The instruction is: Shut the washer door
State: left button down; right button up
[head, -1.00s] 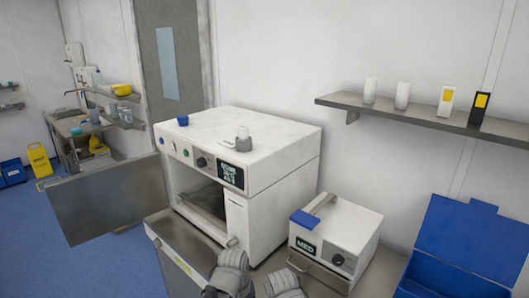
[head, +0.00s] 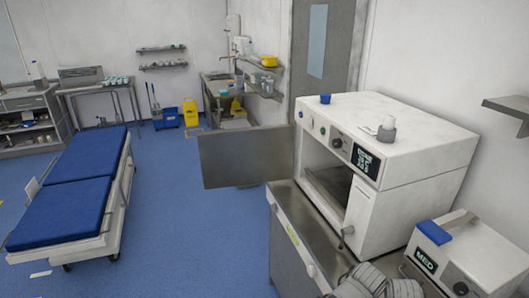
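The washer (head: 415,140) is a white box-shaped machine on a grey counter at the right of the head view. It has a control panel and a small display on its front. Its door (head: 243,158) is a flat grey panel that stands wide open, out to the left from the washer's left front edge. The dark chamber opening (head: 328,185) is exposed.
A blue cup and a white bottle stand on the washer. A blue-padded bed (head: 75,200) stands left. Blue floor (head: 195,235) between bed and counter is clear.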

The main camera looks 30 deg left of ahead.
aim_at(234, 156)
jog(key=j+z, duration=0.2)
jog(key=z, duration=0.2)
jog(key=j+z, duration=0.2)
jog(key=z, duration=0.25)
jog(key=j+z, duration=0.2)
jog(key=j, duration=0.35)
jog(key=k+j+z, duration=0.1)
jog(key=j+z, duration=0.15)
jog(key=j, duration=0.25)
jog(key=k+j+z, duration=0.2)
jog(key=j, duration=0.3)
jog(key=k+j, duration=0.15)
jog(key=j, duration=0.3)
jog(key=k+j, duration=0.1)
jog(key=j, duration=0.35)
jog(key=k+j+z, duration=0.1)
jog(key=j, duration=0.35)
jog(key=k+j, duration=0.2)
jog(key=j, duration=0.25)
jog(key=k+j+z, duration=0.1)
jog(key=j, duration=0.35)
jog(key=k+j, duration=0.2)
jog(key=j, duration=0.2)
jog(key=k+j, duration=0.15)
jog(key=j, duration=0.3)
jog(key=k+j+z, duration=0.1)
jog(key=j, duration=0.3)
jog(key=k, duration=0.05)
